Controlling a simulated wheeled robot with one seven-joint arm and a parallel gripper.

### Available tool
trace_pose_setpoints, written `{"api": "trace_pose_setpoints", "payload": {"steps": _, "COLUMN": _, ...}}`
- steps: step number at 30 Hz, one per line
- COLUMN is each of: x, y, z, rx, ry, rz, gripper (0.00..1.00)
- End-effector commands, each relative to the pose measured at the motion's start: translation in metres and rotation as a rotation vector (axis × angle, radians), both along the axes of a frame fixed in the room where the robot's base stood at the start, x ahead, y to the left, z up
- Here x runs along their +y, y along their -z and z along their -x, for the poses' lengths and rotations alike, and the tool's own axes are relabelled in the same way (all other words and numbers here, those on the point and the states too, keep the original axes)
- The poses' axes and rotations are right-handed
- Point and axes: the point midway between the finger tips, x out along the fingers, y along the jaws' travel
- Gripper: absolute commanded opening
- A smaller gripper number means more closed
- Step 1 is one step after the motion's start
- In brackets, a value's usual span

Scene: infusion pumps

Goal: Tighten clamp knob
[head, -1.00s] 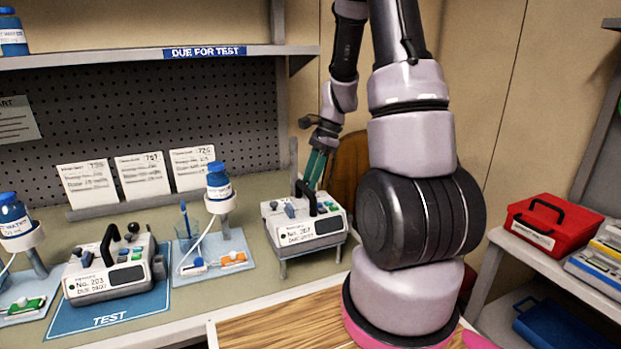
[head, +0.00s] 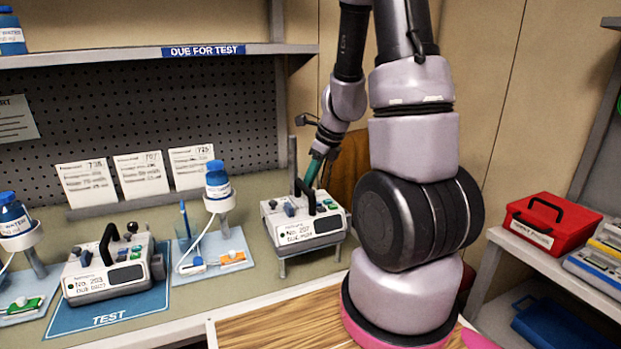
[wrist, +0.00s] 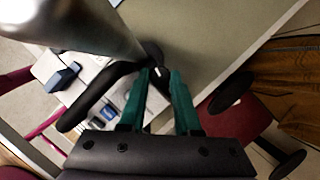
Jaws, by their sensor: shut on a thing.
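A white pump (head: 305,222) with a black carry handle stands at the right end of the bench, at a grey upright pole (head: 293,160). My gripper (head: 313,172) reaches down behind the pump with its green fingers close to the pole. In the wrist view my green fingers (wrist: 162,85) are shut on a small black clamp knob (wrist: 154,52) beside the metal pole (wrist: 85,25). The knob is partly hidden by the fingers. The pump's handle (wrist: 90,98) runs just left of the fingers. In the head view the knob is hidden.
Another pump (head: 105,272) sits on the blue TEST mat (head: 110,319). A blue-capped bottle (head: 218,180) stands over a light blue tray (head: 215,262) left of my gripper. A red case (head: 552,225) is on the right shelf. A brown chair back (head: 350,160) is behind my arm.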

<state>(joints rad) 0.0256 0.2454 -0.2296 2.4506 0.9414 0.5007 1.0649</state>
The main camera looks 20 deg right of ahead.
Motion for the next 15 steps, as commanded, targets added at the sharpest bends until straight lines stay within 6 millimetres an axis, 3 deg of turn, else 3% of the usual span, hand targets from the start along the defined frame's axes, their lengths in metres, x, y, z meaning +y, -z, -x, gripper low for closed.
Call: {"api": "trace_pose_setpoints", "payload": {"steps": 15, "x": 0.0052, "y": -0.0006, "z": 0.0017, "rx": -0.002, "ry": 0.477, "rz": 0.001, "gripper": 0.00}}
